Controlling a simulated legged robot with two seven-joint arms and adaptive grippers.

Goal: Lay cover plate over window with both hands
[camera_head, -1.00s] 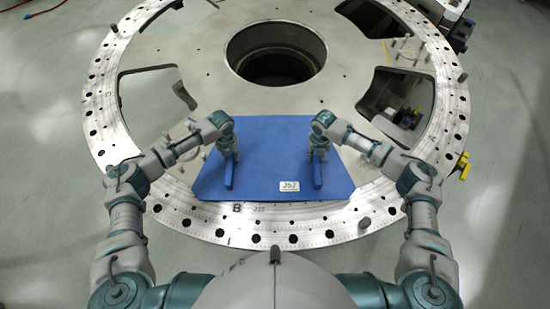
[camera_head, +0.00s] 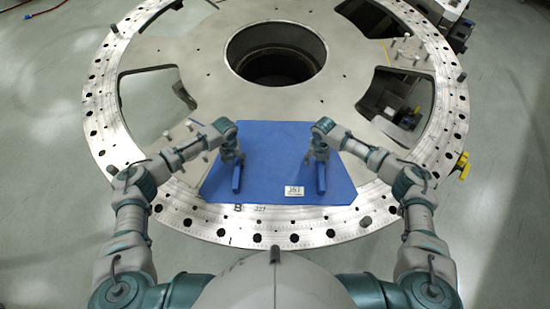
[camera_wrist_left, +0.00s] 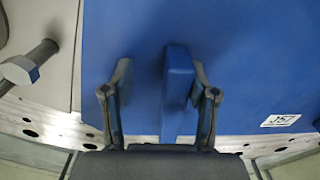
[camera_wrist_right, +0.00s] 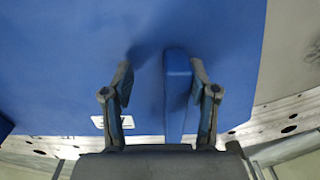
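The blue cover plate (camera_head: 278,150) lies over the near part of the turret plate (camera_head: 200,50); the area beneath it is hidden. It has two upright blue handles, left (camera_head: 237,179) and right (camera_head: 321,179). My left gripper (camera_head: 233,158) is at the left handle. In the left wrist view its fingers (camera_wrist_left: 160,80) stand on either side of the handle, with a gap on the left. My right gripper (camera_head: 319,154) is at the right handle. Its fingers (camera_wrist_right: 161,80) also straddle the handle, with a gap on the left. Both grippers look open.
The turret plate has a round central opening (camera_head: 276,53) and open windows at left (camera_head: 155,100) and right (camera_head: 400,100). Bolts stand up from it, one near the left handle side (camera_wrist_left: 25,68) and one at lower right (camera_head: 365,221).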

